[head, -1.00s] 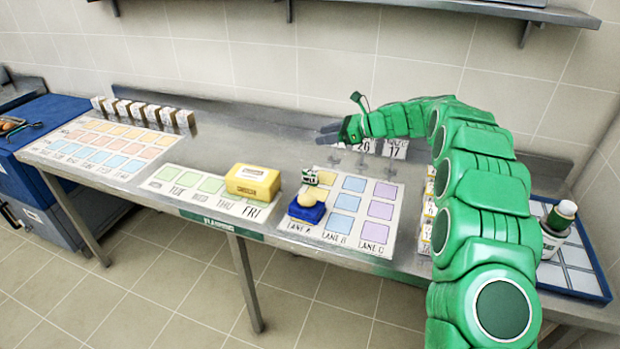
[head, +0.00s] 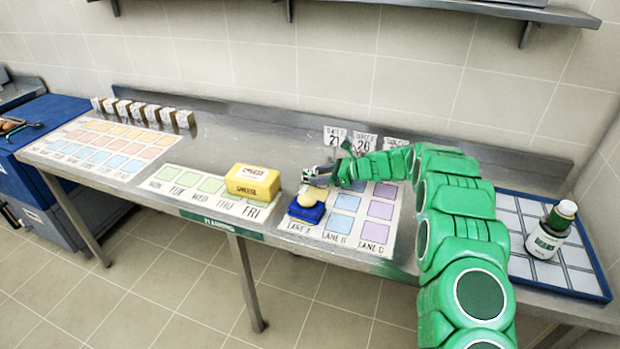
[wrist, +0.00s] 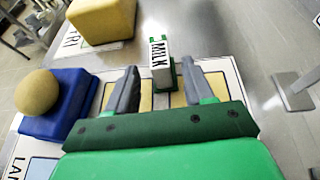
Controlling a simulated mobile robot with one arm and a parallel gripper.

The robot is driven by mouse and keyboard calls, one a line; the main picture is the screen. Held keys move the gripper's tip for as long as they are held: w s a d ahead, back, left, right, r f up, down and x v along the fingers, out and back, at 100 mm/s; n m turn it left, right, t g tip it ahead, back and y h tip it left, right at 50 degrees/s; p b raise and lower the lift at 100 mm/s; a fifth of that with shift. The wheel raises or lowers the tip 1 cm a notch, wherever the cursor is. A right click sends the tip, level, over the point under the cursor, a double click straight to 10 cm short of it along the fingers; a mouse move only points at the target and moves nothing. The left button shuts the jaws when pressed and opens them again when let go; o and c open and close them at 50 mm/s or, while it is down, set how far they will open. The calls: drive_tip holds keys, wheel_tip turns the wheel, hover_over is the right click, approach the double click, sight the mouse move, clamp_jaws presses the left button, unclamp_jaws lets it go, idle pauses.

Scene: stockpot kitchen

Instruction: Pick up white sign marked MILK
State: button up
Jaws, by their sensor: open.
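The white sign marked MILK (wrist: 160,58) stands on a green base near a yellow square of the lane sheet. In the wrist view it is straight ahead of my gripper (wrist: 157,90), just beyond and between the fingertips. My gripper is open, with one finger towards each side of the sign and nothing held. In the head view my gripper (head: 326,176) is low over the back of lane A, and its fingers largely cover the sign there.
A yellow block (head: 253,182) stands left of the sign. A blue block with a pale ball (head: 307,210) sits in front, close to my left finger in the wrist view. White number cards (head: 364,142) stand behind. A bottle (head: 552,232) stands in the blue-rimmed tray at right.

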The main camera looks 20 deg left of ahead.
sight(304, 180)
drive_tip(key=shift+w+r+x, duration=0.1)
drive_tip(key=shift+r+x, duration=0.05)
drive_tip(key=shift+x, duration=1.3)
drive_tip(key=shift+w+r+x, duration=0.1)
drive_tip(key=shift+r+x, duration=0.1)
drive_tip(key=shift+x, duration=1.3)
drive_tip(key=shift+a, duration=0.15)
clamp_jaws()
